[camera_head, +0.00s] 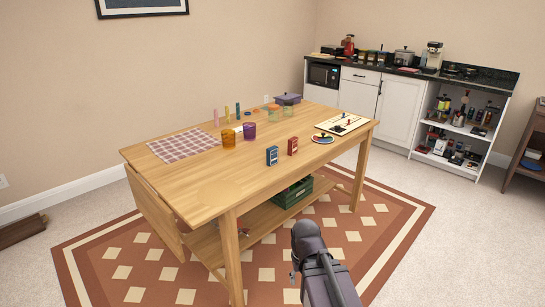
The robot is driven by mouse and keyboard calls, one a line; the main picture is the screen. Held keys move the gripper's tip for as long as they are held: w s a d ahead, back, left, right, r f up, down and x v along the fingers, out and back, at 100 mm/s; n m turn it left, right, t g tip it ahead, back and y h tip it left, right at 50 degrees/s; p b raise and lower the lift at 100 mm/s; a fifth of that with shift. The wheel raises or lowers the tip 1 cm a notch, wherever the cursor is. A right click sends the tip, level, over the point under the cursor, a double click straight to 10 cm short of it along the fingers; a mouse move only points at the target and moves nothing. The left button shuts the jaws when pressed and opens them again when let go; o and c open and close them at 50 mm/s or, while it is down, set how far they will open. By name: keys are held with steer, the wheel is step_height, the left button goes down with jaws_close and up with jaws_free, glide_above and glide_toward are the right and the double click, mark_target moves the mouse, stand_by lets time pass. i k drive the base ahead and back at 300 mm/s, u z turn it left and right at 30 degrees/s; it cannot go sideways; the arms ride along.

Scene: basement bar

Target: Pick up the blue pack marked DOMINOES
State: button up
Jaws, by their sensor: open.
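A small upright blue pack (272,156) stands on the wooden table (200,185), near its front edge. Its print is too small to read. A similar red pack (292,146) stands just to its right, a little apart. My gripper (294,271) is low at the bottom of the head view, in front of the table and well away from the blue pack. It is open, and most of it is hidden behind my dark arm. Nothing shows in it.
Orange and purple cups (249,131) stand behind the packs. A round colourful plate (322,138) and a white board (342,124) lie to the right. A checked cloth (184,145) lies at left. A green crate (292,194) sits on the lower shelf. The table's front left is clear.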

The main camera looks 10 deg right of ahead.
mark_target(271, 152)
steer(key=z, duration=0.05)
steer(key=i, duration=1)
steer(key=u, duration=0.05)
